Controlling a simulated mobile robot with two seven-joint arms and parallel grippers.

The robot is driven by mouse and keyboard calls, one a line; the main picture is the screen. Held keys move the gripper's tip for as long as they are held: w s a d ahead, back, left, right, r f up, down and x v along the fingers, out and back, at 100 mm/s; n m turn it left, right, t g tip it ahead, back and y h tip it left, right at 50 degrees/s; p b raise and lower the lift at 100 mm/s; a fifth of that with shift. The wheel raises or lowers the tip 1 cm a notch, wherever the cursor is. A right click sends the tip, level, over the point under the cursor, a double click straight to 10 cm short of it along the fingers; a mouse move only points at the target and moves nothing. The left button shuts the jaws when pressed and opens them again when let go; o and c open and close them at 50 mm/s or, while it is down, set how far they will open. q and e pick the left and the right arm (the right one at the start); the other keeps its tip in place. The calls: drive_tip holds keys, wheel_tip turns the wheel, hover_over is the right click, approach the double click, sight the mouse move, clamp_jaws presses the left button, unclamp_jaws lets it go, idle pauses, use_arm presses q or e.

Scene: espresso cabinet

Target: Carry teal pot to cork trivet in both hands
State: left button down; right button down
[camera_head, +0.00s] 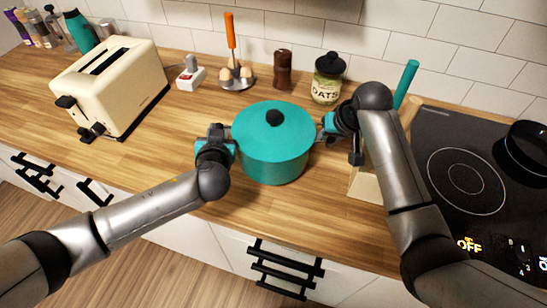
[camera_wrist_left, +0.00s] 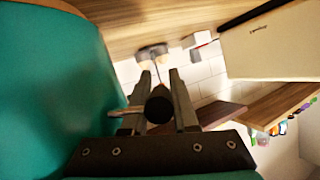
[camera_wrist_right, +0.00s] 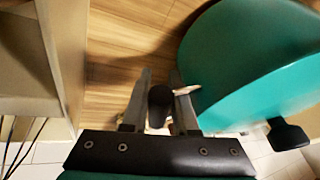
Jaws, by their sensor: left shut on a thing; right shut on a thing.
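The teal pot (camera_head: 272,158), with its lid and black knob on, is upright over the wooden counter between my two grippers. Whether its base touches the counter is unclear. My left gripper (camera_head: 229,138) is shut on the pot's left handle; the black grip shows between the fingers in the left wrist view (camera_wrist_left: 158,106). My right gripper (camera_head: 328,126) is shut on the right handle, and its black grip shows in the right wrist view (camera_wrist_right: 160,100). The pot wall also shows in the left wrist view (camera_wrist_left: 55,80) and the right wrist view (camera_wrist_right: 250,62). I see no cork trivet.
A cream toaster (camera_head: 112,85) stands left. An egg holder (camera_head: 237,82), brown mill (camera_head: 282,70) and oats jar (camera_head: 327,80) stand behind the pot. A wooden block (camera_head: 366,185) and black hob (camera_head: 455,165) are right.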

use_arm(q)
drive_tip(key=c, duration=0.7)
unclamp_jaws()
drive_tip(key=shift+s, duration=0.1)
use_arm(e)
drive_tip(key=c, duration=0.7)
unclamp_jaws()
use_arm(q)
drive_tip(key=shift+s+d+r, duration=0.15)
drive_tip(key=shift+s+r, duration=0.05)
drive_tip(key=shift+s, duration=0.4)
drive_tip(key=v, duration=0.6)
drive_tip(key=shift+s+r, duration=0.2)
drive_tip(key=shift+s, duration=0.05)
use_arm(e)
drive_tip(key=v, duration=1.2)
drive_tip(key=shift+d, duration=0.1)
